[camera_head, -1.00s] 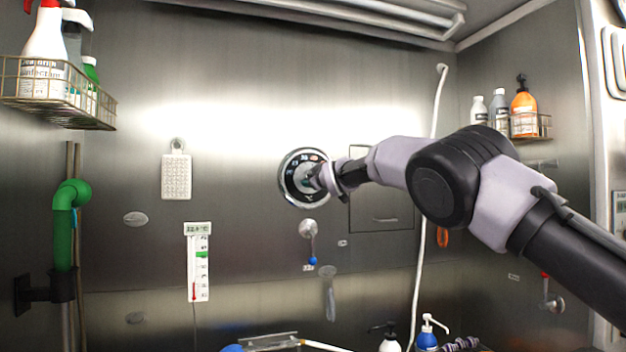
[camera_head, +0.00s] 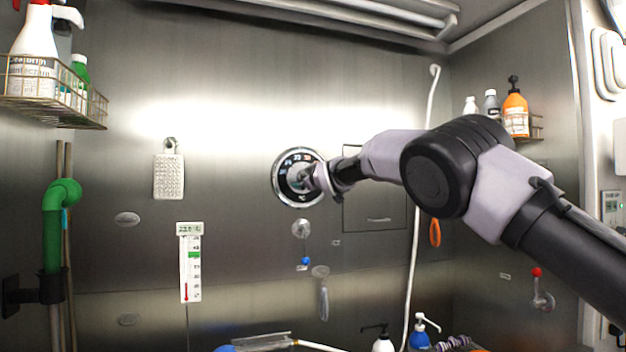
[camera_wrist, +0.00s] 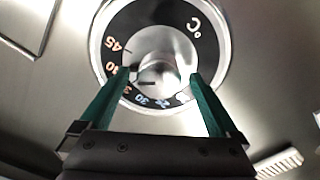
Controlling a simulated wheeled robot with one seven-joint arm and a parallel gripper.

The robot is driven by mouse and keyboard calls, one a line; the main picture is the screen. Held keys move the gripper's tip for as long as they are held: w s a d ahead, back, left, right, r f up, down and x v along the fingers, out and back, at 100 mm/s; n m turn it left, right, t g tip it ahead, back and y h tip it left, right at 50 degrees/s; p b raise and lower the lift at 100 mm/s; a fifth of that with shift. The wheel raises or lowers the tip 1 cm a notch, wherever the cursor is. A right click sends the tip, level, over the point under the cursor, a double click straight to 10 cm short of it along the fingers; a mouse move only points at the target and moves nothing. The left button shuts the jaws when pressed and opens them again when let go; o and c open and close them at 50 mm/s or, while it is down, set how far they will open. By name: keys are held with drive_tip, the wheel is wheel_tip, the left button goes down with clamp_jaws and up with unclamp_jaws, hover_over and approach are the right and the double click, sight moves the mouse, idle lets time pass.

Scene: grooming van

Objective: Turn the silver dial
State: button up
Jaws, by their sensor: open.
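The silver dial (camera_head: 286,190) is on the steel back wall, a round gauge with a silver rim, a black number ring and a silver centre. In the wrist view the dial (camera_wrist: 178,45) fills the upper middle, with its numbers and a °C mark showing. My gripper (camera_wrist: 161,76) is open, with its two green fingers on either side of the lower part of the silver centre. I cannot tell whether the fingertips touch it. In the head view my gripper is at the dial's face and my wrist hides part of its right side.
A small lever with a blue tip (camera_head: 304,240) is below the dial. A panel (camera_head: 378,222) is right of it, partly behind my arm. A white hose (camera_head: 413,250) hangs to the right. A thermometer strip (camera_head: 190,268) and green pipe (camera_head: 52,235) are left.

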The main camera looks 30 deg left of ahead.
drive_tip(key=v, duration=0.9)
drive_tip(key=shift+s+d+f, duration=0.15)
drive_tip(key=shift+s+d, duration=0.05)
drive_tip(key=shift+d, duration=0.1)
drive_tip(key=w+d+m+h, duration=0.2)
drive_tip(key=w+d+m, duration=0.1)
drive_tip(key=d, duration=0.7)
drive_tip(key=w+d+m+h, duration=0.2)
drive_tip(key=w+d+m, duration=0.1)
drive_tip(key=d, duration=0.7)
drive_tip(key=w+d+m+h, duration=0.2)
drive_tip(key=w+d+m, duration=0.1)
drive_tip(key=d, duration=0.7)
drive_tip(key=s+d+f+m+g+h, duration=0.15)
drive_tip(key=s+d, duration=0.25)
drive_tip(key=d, duration=0.8)
drive_tip(key=s+d+f+m+g, duration=0.2)
drive_tip(key=s+d+m, duration=0.3)
drive_tip(key=s+d, duration=0.7)
drive_tip(key=s+d+f+m+g+h, duration=0.1)
drive_tip(key=s+d+f, duration=0.3)
drive_tip(key=s, duration=0.6)
drive_tip(key=s+d+f+m+g+h, duration=0.1)
drive_tip(key=s+d+f, duration=0.4)
drive_tip(key=s, duration=0.5)
drive_tip(key=m+h, duration=0.1)
drive_tip(key=m, duration=0.1)
drive_tip(key=shift+d+f+m, duration=0.15)
drive_tip(key=shift+d+m, duration=0.1)
drive_tip(key=shift+m, duration=0.1)
